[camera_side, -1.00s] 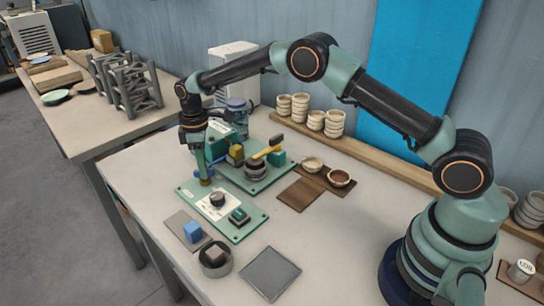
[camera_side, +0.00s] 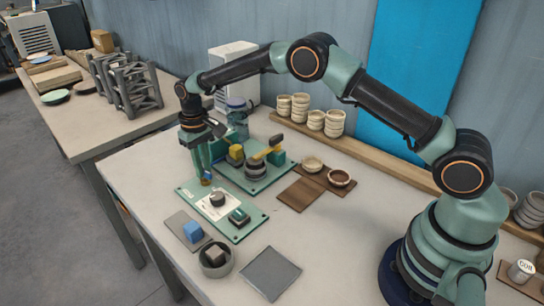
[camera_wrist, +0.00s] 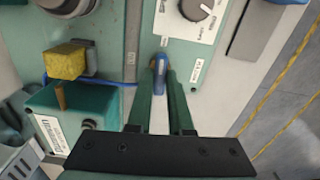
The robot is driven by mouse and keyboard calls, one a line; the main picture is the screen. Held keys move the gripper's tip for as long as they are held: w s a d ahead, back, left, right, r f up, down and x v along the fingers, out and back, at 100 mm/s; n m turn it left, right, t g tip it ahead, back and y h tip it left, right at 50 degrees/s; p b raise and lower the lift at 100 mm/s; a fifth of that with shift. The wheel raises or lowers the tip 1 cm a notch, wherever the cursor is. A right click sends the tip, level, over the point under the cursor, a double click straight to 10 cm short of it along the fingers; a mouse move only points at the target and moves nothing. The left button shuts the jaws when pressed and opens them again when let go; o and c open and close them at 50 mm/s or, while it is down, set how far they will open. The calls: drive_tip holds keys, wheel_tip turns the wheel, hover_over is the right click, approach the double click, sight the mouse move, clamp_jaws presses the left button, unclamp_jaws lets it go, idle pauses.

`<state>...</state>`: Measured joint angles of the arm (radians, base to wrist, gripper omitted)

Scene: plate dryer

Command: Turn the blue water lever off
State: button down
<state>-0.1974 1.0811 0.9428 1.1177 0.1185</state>
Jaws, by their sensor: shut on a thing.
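The small blue water lever (camera_side: 207,175) is at the far end of the green control panel (camera_side: 240,232). In the wrist view the blue lever (camera_wrist: 159,76) sits between the fingertips of my gripper (camera_wrist: 160,68), with a bit of brass beside it. My gripper (camera_side: 206,180) points down at the panel's far edge, its fingers shut on the lever. The fingers hide part of the lever and its mount.
The panel carries a dark knob (camera_side: 218,199) and a green switch (camera_side: 239,215). A blue block (camera_side: 193,231) lies in front.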

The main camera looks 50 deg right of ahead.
sight(204, 169)
drive_tip(key=shift+r+m, duration=0.1)
drive_tip(key=shift+m, duration=0.5)
drive_tip(key=c, duration=0.8)
unclamp_jaws()
wheel_tip(204, 169, up, 12)
drive_tip(key=shift+r, duration=0.1)
